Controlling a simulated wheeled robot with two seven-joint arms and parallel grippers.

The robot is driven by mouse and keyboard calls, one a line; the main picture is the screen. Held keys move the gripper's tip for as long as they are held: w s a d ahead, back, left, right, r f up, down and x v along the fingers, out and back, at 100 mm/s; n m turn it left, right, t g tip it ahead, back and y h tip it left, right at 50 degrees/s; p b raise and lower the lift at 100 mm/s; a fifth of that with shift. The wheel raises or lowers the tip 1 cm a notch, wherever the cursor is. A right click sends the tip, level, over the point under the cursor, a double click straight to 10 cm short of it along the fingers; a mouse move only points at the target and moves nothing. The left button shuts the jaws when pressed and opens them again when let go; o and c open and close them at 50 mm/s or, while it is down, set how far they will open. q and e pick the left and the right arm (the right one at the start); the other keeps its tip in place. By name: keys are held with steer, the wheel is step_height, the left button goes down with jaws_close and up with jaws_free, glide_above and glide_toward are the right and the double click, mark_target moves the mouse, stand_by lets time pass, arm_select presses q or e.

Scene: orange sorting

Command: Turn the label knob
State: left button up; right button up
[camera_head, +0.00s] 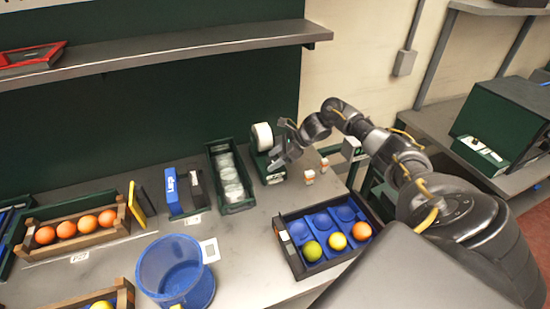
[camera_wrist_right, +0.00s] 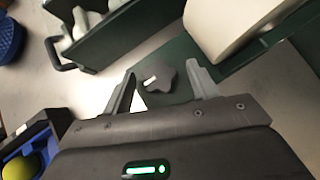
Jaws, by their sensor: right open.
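The label knob (camera_wrist_right: 158,79) is a dark grey lobed knob with a white mark, on the green face of the label dispenser. In the right wrist view it lies between and just beyond the fingertips of my right gripper (camera_wrist_right: 162,75), which is open and empty. In the head view the dispenser (camera_head: 270,168) is a dark green unit with a white label roll (camera_head: 262,136) on top. My right gripper (camera_head: 282,160) is in front of it there and hides the knob. The roll also shows in the right wrist view (camera_wrist_right: 225,25). My left gripper is not in view.
A green bin (camera_head: 238,206) with clear contents stands just left of the dispenser. Small bottles (camera_head: 309,177) stand to its right. A tray with blue cups (camera_head: 293,262) holds several fruits in front. A blue bucket (camera_head: 150,270) and a wooden crate of oranges (camera_head: 122,226) are left.

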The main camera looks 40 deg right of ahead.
steer(key=c, duration=1)
steer(key=b, duration=0.1)
steer(key=m+b, duration=0.1)
steer(key=shift+s+f+t+h+b, duration=0.1)
steer(key=shift+f+t+h+b, duration=0.2)
steer(key=shift+t+h, duration=0.1)
steer(key=shift+a+r+m+t+h+b, duration=0.15)
steer(key=shift+m+t+h+b, duration=0.45)
steer(key=shift+m, duration=0.5)
steer(key=shift+s+m+h+b, duration=0.1)
steer(key=shift+m+h+b, duration=0.35)
steer(key=shift+m, duration=0.35)
steer(key=m+h, duration=0.2)
steer(key=shift+a+r+m+t, duration=0.2)
steer(key=shift+r+m+t, duration=0.05)
steer(key=shift+m+t, duration=0.15)
steer(key=m+h+p, duration=0.1)
steer(key=m+h, duration=0.1)
steer(key=shift+a+r+m+p, duration=0.15)
steer(key=shift+a+m+p, duration=0.05)
steer(key=shift+m+p, duration=0.2)
steer(key=m+h+p, duration=0.3)
steer(key=m+p, duration=0.1)
steer(key=shift+a+g+h, duration=0.15)
steer(key=shift+g+h, duration=0.1)
steer(key=shift+g, duration=0.05)
steer(key=shift+m+g+h+p, duration=0.7)
steer(key=shift+m+h+p, duration=0.3)
steer(key=shift+m+p, duration=0.65)
steer(key=shift+f, duration=0.2)
